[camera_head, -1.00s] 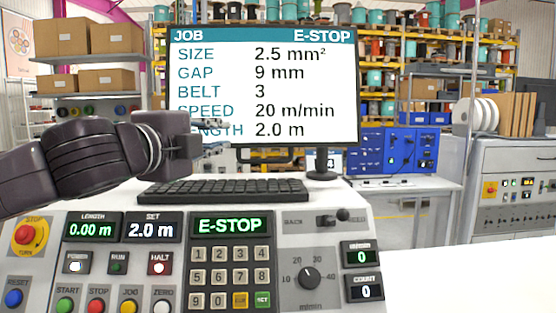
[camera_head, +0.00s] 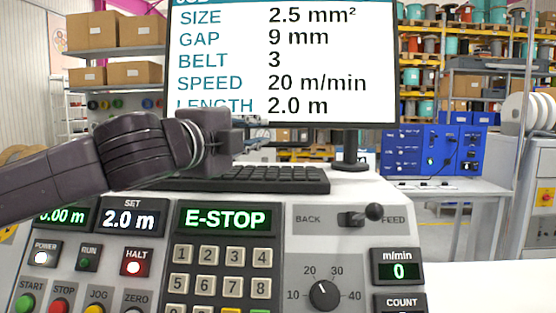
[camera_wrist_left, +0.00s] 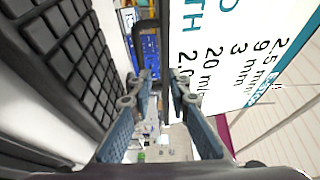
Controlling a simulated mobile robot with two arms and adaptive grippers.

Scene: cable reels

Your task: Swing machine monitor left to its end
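The machine monitor (camera_head: 330,60) shows white with job text, and its top is cut off in the head view. It stands on a short black stand (camera_head: 356,150) behind the console. My left gripper (camera_head: 262,132) is at the monitor's lower edge, above the keyboard; the wrist hides part of its fingers. In the left wrist view, the gripper's two fingers (camera_wrist_left: 158,86) are apart. The monitor's screen (camera_wrist_left: 235,65) lies right of them and its dark lower edge runs near the fingertips. I cannot tell whether they touch it. My right gripper is not in view.
A black keyboard (camera_head: 250,180) lies under the monitor. The console has a keypad (camera_head: 222,270), a speed dial (camera_head: 323,296) and a BACK/FEED lever (camera_head: 372,212). A blue cabinet (camera_head: 432,150) stands behind on the right. Shelves with reels and boxes fill the back.

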